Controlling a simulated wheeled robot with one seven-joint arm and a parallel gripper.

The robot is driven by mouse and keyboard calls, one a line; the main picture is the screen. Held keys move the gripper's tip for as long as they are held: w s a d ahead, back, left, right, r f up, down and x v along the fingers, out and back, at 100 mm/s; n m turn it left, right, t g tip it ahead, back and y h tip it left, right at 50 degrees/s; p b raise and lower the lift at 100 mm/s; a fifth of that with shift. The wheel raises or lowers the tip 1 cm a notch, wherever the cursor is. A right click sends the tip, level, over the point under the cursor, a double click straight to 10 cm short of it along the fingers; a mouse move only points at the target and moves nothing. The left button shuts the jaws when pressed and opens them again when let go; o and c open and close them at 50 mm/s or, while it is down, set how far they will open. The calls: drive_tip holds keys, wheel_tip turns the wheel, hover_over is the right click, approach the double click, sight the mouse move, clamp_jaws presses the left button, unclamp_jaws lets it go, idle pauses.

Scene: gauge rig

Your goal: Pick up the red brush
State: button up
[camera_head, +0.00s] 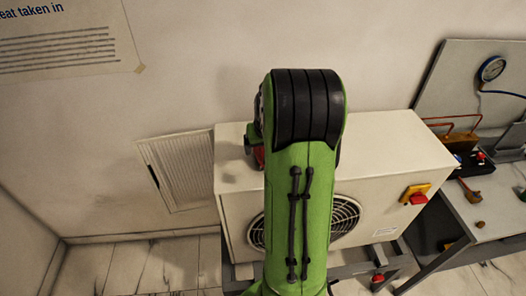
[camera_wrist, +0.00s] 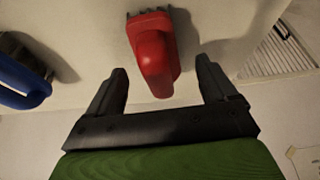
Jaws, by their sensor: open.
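The red brush (camera_wrist: 152,50) sits on the white top of the boxy unit in the wrist view, its dark bristle edge toward the top of the picture. Its rounded red handle end points toward my gripper (camera_wrist: 162,68). My gripper is open, with one dark finger on each side of the handle end and a gap on both sides. In the head view my green arm hides most of this area. A small red patch (camera_head: 259,155) shows at the arm's left edge, probably part of the brush.
A blue-handled item (camera_wrist: 22,88) lies left of the brush in the wrist view. The white fan unit (camera_head: 385,150) stands against the wall, with a yellow-and-red switch (camera_head: 415,194) on its front. A grey bench (camera_head: 490,215) with a gauge (camera_head: 492,69) stands at right.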

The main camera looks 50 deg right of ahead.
drive_tip(key=shift+x, duration=1.15)
drive_tip(key=shift+r, duration=0.15)
drive_tip(key=shift+c, duration=1)
drive_tip(key=c, duration=1)
wheel_tip(320, 180, up, 10)
drive_tip(key=shift+p, duration=0.3)
drive_tip(key=o, duration=0.6)
drive_tip(key=c, duration=0.4)
drive_tip(key=shift+c, duration=0.2)
